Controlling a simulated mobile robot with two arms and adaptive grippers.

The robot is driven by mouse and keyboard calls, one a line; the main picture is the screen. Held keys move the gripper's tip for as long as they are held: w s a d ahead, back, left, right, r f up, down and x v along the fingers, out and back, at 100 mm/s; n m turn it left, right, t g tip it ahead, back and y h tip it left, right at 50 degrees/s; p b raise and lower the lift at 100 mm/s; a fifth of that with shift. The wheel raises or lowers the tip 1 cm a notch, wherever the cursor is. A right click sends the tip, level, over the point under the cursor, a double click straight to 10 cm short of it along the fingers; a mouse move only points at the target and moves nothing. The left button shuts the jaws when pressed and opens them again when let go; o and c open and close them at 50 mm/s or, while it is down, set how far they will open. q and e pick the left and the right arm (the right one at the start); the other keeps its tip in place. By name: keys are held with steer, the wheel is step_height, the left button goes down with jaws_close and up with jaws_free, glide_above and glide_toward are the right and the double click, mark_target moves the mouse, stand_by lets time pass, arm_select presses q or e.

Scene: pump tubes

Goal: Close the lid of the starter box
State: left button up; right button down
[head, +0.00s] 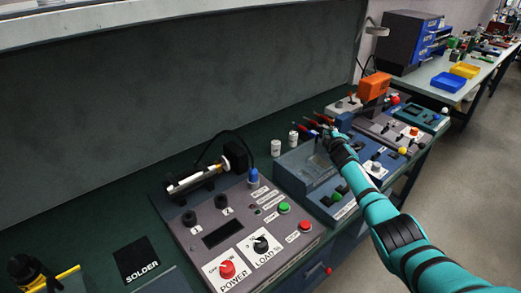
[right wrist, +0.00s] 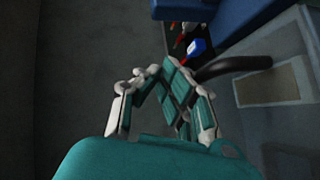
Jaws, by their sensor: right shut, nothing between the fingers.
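A blue-grey box (head: 290,171) that looks like the starter box stands on the bench mat at the middle of the head view. Green buttons show on its front part. My right arm and gripper hide its right rear, so I cannot tell clearly how its lid stands. My right gripper (head: 329,133) is above the back of this box, shut and empty. Its fingers also show in the right wrist view (right wrist: 158,76), beside a dark curved bar (right wrist: 232,66) and a grey surface with a tan rectangle (right wrist: 275,85). I cannot tell whether they touch. My left gripper is out of view.
A control panel (head: 197,241) with red and black knobs stands left of the box. Small white cylinders (head: 276,148) stand behind the box. Red-handled tools (head: 308,123), an orange device (head: 374,87) and more panels (head: 388,130) crowd the right. A grey wall (head: 150,100) rises behind.

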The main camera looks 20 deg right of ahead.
stand_by(0.4)
steer(key=r+p, duration=0.4)
steer(key=shift+a+r, duration=0.2)
steer(key=s+d+r+p, duration=0.1)
steer(key=s+r, duration=0.5)
steer(key=s, duration=0.1)
steer(key=shift+s+r+p, duration=0.2)
steer(key=shift+r+p, duration=0.05)
steer(key=shift+p, duration=0.15)
steer(key=shift+f, duration=0.15)
